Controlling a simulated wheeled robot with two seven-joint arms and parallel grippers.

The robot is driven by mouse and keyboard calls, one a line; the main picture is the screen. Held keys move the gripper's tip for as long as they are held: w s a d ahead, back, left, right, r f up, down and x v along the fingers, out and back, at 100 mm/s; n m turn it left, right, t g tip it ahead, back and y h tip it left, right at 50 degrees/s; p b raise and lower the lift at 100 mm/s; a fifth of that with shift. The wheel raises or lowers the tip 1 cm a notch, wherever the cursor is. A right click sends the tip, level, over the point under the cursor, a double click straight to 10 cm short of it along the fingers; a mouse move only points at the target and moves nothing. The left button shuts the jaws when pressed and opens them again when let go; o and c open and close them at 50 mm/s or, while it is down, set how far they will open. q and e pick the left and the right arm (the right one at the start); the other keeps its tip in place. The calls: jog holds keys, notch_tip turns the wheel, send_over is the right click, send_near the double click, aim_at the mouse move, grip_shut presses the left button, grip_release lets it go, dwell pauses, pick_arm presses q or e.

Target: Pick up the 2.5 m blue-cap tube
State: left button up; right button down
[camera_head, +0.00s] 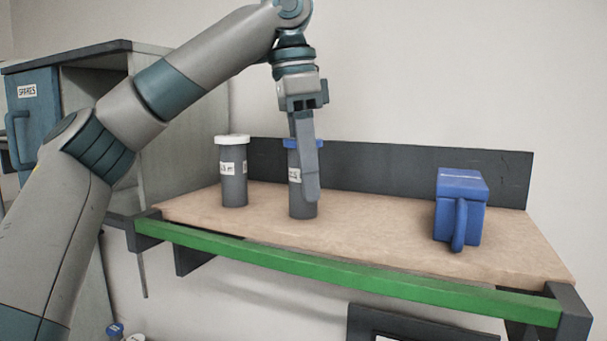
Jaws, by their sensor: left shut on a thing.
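A dark grey tube with a blue cap (301,209) stands upright on the wooden shelf, near its middle. It has a white label, partly hidden, so I cannot read its length. My left gripper (308,172) comes down from above and is shut on this tube, with one finger covering much of its right front side. The tube's base looks to be at the shelf surface. A similar grey tube with a white cap (234,185) stands upright to the left, apart from the gripper. My right gripper is not in view.
A blue box with a handle (461,196) sits at the shelf's right. The shelf (385,236) has a green front rail (350,279) and a dark back panel (400,169). A cabinet labelled SPARES (33,112) stands at left. The shelf between tube and box is clear.

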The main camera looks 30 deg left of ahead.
pick_arm(q)
jog(key=shift+r, duration=0.15)
jog(key=shift+r, duration=0.45)
notch_tip(320, 180, up, 3)
jog(key=shift+r, duration=0.1)
jog(key=s+d+r+b, duration=0.1)
jog(key=s+d+r, duration=0.5)
jog(key=s+d, duration=0.1)
jog(key=shift+s+d+r+b, duration=0.3)
jog(key=shift+s+d+r, duration=0.05)
jog(key=shift+d, duration=0.55)
